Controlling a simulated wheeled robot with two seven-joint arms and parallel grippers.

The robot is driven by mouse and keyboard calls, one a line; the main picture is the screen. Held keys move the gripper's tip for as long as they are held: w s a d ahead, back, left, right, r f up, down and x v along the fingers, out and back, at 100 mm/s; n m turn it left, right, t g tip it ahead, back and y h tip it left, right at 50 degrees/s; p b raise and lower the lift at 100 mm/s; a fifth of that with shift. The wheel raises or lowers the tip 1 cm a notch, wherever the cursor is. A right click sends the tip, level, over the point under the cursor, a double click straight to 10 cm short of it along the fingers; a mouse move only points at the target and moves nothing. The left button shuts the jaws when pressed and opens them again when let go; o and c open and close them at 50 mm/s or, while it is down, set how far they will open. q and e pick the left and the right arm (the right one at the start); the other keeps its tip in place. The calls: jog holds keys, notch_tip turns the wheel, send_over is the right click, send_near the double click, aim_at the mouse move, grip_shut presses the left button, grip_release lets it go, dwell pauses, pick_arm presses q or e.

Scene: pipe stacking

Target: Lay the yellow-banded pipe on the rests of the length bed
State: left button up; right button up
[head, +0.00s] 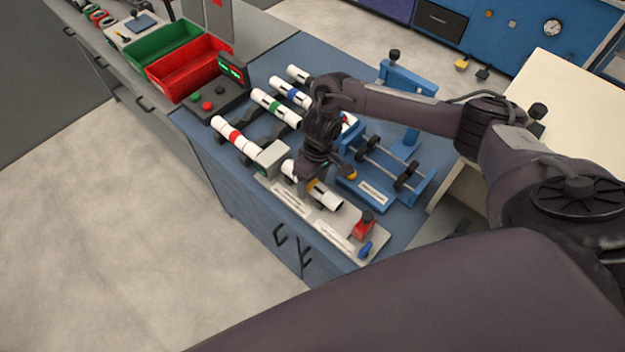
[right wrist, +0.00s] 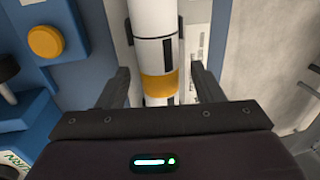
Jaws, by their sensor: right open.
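The yellow-banded pipe (head: 328,198) is white and lies lengthwise along the length bed (head: 338,236), a pale grey plate with labels at the bench's front edge. My right gripper (head: 312,172) is over the pipe and hides part of it. In the right wrist view the pipe (right wrist: 156,52) runs between the two open fingers of the right gripper (right wrist: 160,88), with its yellow band close to the palm. A gap shows on each side of the pipe. The rests under it are mostly hidden. My left gripper is not in view.
Red-banded (head: 233,135), green-banded (head: 275,108) and blue-banded (head: 292,92) pipes lie at the back left. A grey block (head: 271,157) and a red stop (head: 363,224) stand at the bed's ends. A blue roller fixture (head: 385,170) stands right of my gripper.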

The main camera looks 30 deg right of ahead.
jog(key=r, duration=0.5)
jog(key=d+r, duration=0.1)
jog(key=r, duration=0.1)
jog(key=shift+w+d+r, duration=0.1)
jog(key=shift+w+r, duration=0.1)
jog(key=shift+r, duration=0.15)
